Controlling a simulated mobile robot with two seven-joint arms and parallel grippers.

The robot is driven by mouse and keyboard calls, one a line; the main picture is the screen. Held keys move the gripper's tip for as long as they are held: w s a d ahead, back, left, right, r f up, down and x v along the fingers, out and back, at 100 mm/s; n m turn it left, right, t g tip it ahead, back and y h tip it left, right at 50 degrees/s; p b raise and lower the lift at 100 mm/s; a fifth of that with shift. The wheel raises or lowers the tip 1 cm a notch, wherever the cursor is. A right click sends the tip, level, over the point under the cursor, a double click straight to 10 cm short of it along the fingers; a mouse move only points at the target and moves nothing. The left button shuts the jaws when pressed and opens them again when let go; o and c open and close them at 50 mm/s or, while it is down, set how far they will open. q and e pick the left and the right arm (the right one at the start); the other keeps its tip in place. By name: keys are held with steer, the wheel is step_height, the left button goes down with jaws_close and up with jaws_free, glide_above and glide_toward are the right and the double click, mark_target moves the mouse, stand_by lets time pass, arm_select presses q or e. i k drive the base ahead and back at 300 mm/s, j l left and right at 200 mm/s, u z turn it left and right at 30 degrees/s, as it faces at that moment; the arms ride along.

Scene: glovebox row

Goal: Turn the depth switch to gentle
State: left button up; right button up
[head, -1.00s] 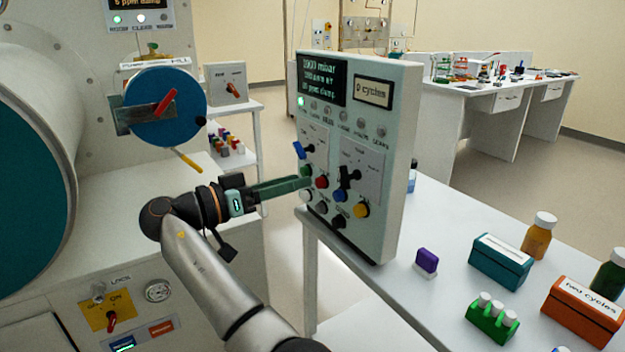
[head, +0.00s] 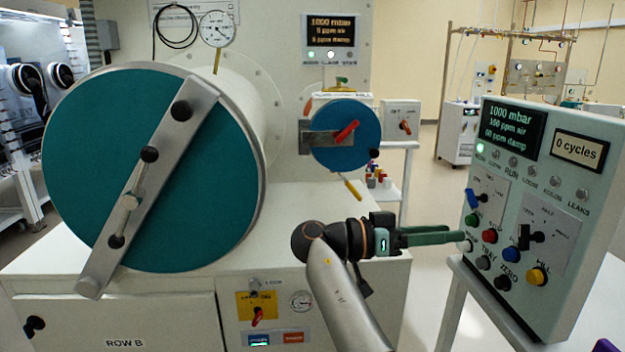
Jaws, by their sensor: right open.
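The control box (head: 540,215) stands at the right on a white table. Its front carries a black-handled switch (head: 524,236) with small labels around it; I take this as the depth switch. Its handle appears roughly upright, though the labels are too blurred to read surely. A blue-handled switch (head: 474,199) sits to its left. My right gripper (head: 460,237), with green fingers, is open and empty. Its tips are beside the box's lower left edge, left of the depth switch; I cannot tell whether they touch the box. My left gripper is out of view.
Coloured buttons, including a yellow one (head: 537,276) and a blue one (head: 511,254), sit below the switches. A large teal round door (head: 90,150) fills the left. A smaller blue disc door (head: 355,150) with a red handle is behind my arm.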

mark_target(525, 229)
steer(key=j, duration=1.3)
steer(key=k, duration=0.05)
